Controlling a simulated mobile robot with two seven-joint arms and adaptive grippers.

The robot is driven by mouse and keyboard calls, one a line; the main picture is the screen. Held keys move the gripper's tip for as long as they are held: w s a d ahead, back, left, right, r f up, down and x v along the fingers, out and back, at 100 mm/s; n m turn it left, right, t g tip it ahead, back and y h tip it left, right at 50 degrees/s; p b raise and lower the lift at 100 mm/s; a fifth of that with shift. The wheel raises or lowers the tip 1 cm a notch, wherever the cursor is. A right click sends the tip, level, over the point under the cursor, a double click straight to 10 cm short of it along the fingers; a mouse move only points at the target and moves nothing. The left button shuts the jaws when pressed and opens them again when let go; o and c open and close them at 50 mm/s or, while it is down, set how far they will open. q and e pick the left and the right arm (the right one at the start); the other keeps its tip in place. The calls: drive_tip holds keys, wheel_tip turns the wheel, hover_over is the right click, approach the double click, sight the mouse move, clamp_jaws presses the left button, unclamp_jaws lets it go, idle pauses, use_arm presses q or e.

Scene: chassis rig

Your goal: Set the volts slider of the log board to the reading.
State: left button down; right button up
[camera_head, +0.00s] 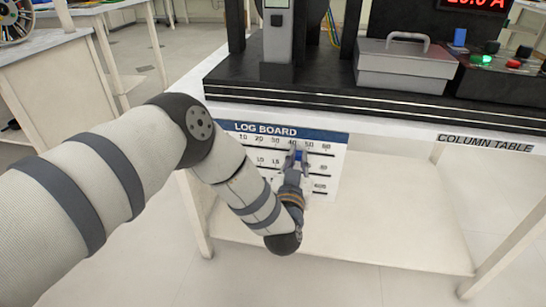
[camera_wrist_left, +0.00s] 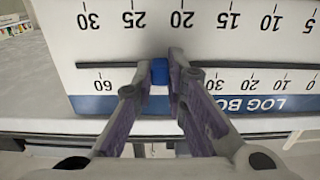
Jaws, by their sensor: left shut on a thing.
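The white log board (camera_head: 262,160) with a blue header hangs under the front edge of the column table. My left gripper (camera_head: 298,157) is at its top scale, which runs to 60. In the left wrist view, where the board (camera_wrist_left: 85,42) appears upside down, my left gripper (camera_wrist_left: 160,75) is shut on a blue slider knob (camera_wrist_left: 160,72) on that scale's dark slot. The knob sits between 40 and 50, judged from the visible marks; the fingers cover the nearby numbers. I cannot read which row is volts. My right gripper is out of view.
A red display (camera_head: 476,4), cut off at the top, shows a reading ending in A. A grey toolbox (camera_head: 402,68) and a box with coloured buttons (camera_head: 505,75) stand on the column table's dark platform. A lower shelf (camera_head: 370,235) is bare.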

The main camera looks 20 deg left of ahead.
use_arm(q)
drive_tip(key=shift+w+d+f, duration=0.1)
drive_tip(key=shift+w+d, duration=0.05)
drive_tip(key=shift+d, duration=0.45)
drive_tip(key=shift+w+d, duration=0.1)
drive_tip(key=shift+d, duration=0.5)
drive_tip(key=c, duration=1.6)
unclamp_jaws()
drive_tip(key=v, duration=1.2)
drive_tip(key=shift+a, duration=0.1)
